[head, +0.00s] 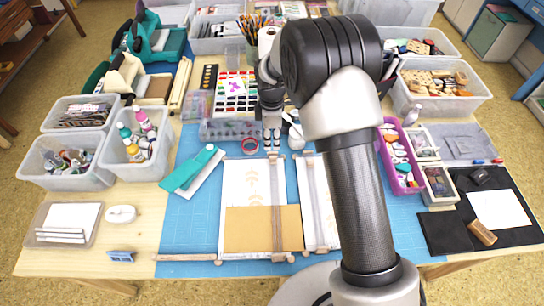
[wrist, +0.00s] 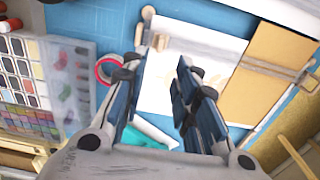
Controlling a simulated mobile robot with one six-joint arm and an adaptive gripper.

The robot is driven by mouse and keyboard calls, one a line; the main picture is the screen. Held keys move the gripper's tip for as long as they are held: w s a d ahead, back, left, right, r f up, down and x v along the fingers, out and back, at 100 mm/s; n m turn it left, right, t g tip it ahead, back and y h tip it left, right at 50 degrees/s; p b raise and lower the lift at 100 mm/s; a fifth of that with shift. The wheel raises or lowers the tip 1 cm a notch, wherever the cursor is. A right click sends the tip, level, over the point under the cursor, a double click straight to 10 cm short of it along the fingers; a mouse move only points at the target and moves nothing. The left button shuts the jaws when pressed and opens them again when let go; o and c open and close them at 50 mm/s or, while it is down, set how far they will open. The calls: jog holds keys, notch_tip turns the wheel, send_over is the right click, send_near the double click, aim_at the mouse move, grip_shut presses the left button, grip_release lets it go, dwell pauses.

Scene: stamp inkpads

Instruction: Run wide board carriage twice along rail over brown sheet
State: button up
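The brown sheet (head: 240,236) lies flat over the lower part of a wide white board (head: 234,178) on the blue mat. It also shows in the wrist view (wrist: 262,65). A long grey-brown rail (head: 278,215) runs lengthwise over the board and crosses the brown sheet. A small pale block (head: 274,157) sits at the rail's far end, likely the carriage; its details are too small to tell. My gripper (head: 272,137) points down just beyond that far end. In the wrist view (wrist: 166,40) its fingers are apart, with nothing seen held between them.
A narrower board (head: 306,190) stands right of the rail, partly behind my arm. A teal-and-white tool (head: 194,170) lies left, and a red tape roll (head: 250,146) sits near my gripper. Paint trays, bins and a purple tray (head: 399,160) surround the mat.

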aim_at(272, 157)
notch_tip(272, 157, down, 10)
jog(key=shift+r+b, duration=0.2)
jog(key=shift+b, duration=1)
jog(key=shift+c, duration=0.3)
grip_shut()
